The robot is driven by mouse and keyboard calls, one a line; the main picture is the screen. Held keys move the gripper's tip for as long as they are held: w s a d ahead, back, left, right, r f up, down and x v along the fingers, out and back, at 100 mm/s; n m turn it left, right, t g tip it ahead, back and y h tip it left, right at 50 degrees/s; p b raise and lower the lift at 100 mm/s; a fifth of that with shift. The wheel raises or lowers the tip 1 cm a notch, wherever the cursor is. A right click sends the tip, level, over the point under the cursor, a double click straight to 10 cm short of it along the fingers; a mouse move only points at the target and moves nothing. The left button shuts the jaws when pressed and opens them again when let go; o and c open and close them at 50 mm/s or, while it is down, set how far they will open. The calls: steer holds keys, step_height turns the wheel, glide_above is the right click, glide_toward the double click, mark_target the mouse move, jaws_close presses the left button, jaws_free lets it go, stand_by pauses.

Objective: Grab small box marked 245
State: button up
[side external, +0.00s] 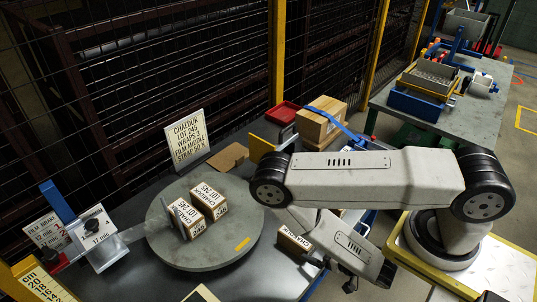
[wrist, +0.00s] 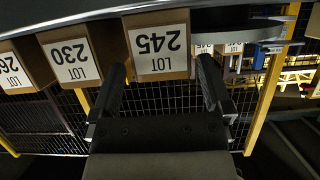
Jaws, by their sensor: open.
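In the wrist view, which shows things upside down, a small brown box with a white label reading LOT 245 (wrist: 158,44) is straight ahead of my gripper (wrist: 161,68). My gripper is open, with one dark finger toward each side of that box; I cannot tell whether they touch it. To its left are boxes labelled LOT 230 (wrist: 72,60) and 260 (wrist: 10,70). In the side external view, two small boxes (side external: 186,217) (side external: 209,201) with 245 labels stand on a round grey turntable (side external: 235,205). My fingertips are hard to make out there.
A small box (side external: 293,241) lies by my arm at the table edge. A sign (side external: 187,138) reading CHAEDUK LOT 245 stands behind the turntable. A larger carton (side external: 321,118) and red tray (side external: 284,112) are at the back. A wire fence (side external: 120,100) runs behind.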

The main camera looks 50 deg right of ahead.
mark_target(303, 243)
steer(key=shift+x, duration=2.55)
jaws_close()
steer(key=shift+r, duration=4.9)
